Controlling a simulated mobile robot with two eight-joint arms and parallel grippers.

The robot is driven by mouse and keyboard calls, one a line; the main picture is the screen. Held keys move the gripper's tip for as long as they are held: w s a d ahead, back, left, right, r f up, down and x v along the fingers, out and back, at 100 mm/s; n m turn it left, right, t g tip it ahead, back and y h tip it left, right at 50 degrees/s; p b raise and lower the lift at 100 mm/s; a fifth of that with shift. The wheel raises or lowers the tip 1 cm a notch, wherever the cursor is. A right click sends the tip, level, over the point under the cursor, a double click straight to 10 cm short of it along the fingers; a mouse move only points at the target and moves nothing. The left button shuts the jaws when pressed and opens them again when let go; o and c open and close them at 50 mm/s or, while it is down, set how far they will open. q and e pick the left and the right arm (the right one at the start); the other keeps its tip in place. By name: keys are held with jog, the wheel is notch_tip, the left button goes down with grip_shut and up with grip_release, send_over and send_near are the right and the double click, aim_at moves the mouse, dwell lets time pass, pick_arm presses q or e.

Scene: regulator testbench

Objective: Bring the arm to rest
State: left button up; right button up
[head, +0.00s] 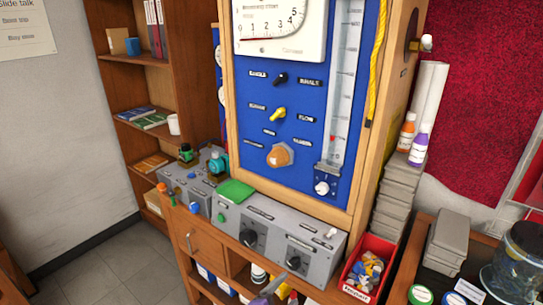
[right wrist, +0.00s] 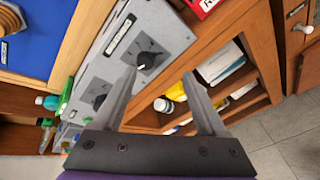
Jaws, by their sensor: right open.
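The fingers appear apart from the box. The same control box (head: 275,243) stands below the blue panel (head: 300,120) in the head view. My left gripper is not in view.
A red bin (head: 368,268) of small parts stands right of the control box. Stacked grey cases (head: 398,200), two bottles and a clear jar (head: 517,260) are further right. Shelves with bottles (right wrist: 165,104) lie under the bench. Floor (head: 90,265) is clear at left.

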jog(key=s+d+f+m+g+p, duration=0.15)
jog(key=s+d+m+g, duration=0.3)
jog(key=d, duration=0.45)
jog(key=s+d+f+m+g+y+p, duration=0.1)
jog(key=s+d+m+y, duration=0.1)
jog(key=s+m, duration=0.4)
jog(key=s+d+m+y+p, duration=0.1)
jog(key=s+d+m+y, duration=0.2)
jog(key=s+m, duration=0.3)
jog(key=shift+s+d+f+m+g+y, duration=0.15)
jog(key=shift+s+f+m+g+y, duration=0.25)
jog(key=shift+m+y, duration=0.65)
